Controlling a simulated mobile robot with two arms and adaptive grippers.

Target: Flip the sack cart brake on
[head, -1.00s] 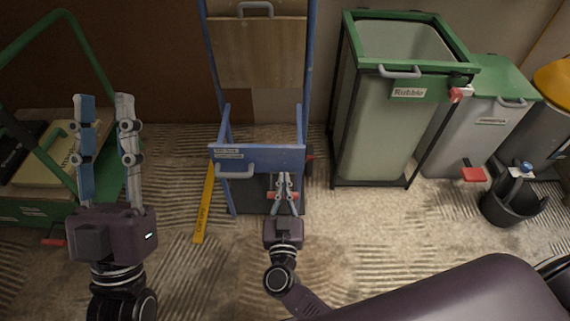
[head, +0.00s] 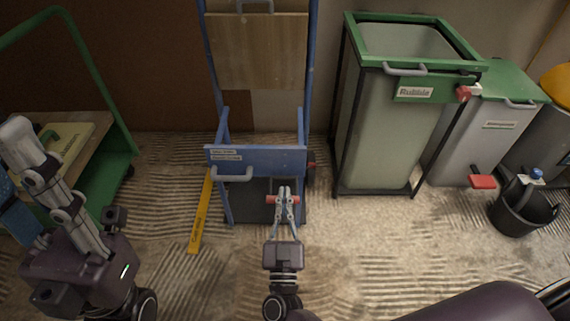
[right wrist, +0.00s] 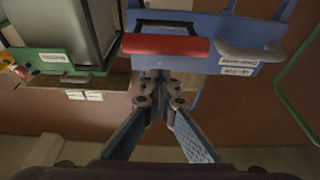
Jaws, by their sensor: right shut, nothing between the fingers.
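The sack cart has a blue frame with a labelled blue crosspiece (head: 270,160) and stands upright against the wall. Its red brake lever (head: 270,199) is low, in front of the dark lower part. My right gripper (head: 284,189) is shut and empty, its fingertips overlapping the lever in the head view. In the right wrist view the red lever (right wrist: 165,45) lies across the picture, just beyond the closed fingertips (right wrist: 158,75); I cannot tell whether they touch. My left gripper (head: 12,160) is open and empty at the left edge, partly cut off.
A green-rimmed rubble bin (head: 375,130) stands right of the cart, with another lidded bin (head: 488,140) and a black bucket (head: 520,215) beyond. A yellow strip (head: 200,215) lies left of the cart. A green trolley (head: 110,190) is at far left.

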